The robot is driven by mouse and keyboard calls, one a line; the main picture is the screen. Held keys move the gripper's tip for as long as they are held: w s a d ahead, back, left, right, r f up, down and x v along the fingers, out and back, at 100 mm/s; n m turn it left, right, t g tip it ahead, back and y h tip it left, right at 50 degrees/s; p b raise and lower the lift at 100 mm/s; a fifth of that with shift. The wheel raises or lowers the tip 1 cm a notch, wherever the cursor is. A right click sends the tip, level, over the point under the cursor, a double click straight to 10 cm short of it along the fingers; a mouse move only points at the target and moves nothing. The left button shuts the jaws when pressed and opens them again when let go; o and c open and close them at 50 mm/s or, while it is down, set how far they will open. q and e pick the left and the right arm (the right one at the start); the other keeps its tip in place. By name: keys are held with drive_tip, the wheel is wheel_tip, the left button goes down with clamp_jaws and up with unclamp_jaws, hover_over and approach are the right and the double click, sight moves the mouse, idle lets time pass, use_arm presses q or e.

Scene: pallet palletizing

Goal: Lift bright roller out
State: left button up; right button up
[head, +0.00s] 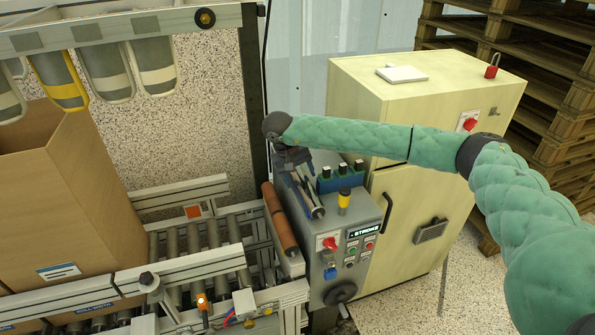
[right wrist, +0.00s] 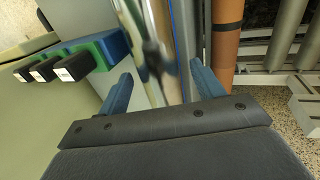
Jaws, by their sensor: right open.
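The bright roller (head: 307,196) is a shiny metal cylinder lying in a holder on top of the grey control box, partly under my right gripper. In the right wrist view the bright roller (right wrist: 150,50) runs up between the two blue fingers, blurred by its reflections. My right gripper (head: 295,165) is open and points down over the roller's far end. In the right wrist view its fingers (right wrist: 163,90) stand on either side of the roller; I cannot tell whether they touch it. My left gripper is out of view.
An orange-brown roller (head: 280,220) lies just left of the holder. A blue and green block with black-topped pieces (head: 340,175) stands close on the right. The control box (head: 345,285) carries buttons and a yellow-topped post (head: 344,199). A cream cabinet (head: 400,110) stands behind my right arm.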

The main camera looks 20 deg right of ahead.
sight(299, 173)
drive_tip(key=shift+c, duration=0.2)
drive_tip(key=c, duration=1.4)
drive_tip(key=o, duration=0.5)
drive_tip(key=shift+c, duration=1.2)
drive_tip(key=shift+r, duration=0.4)
drive_tip(key=shift+r, duration=3.4)
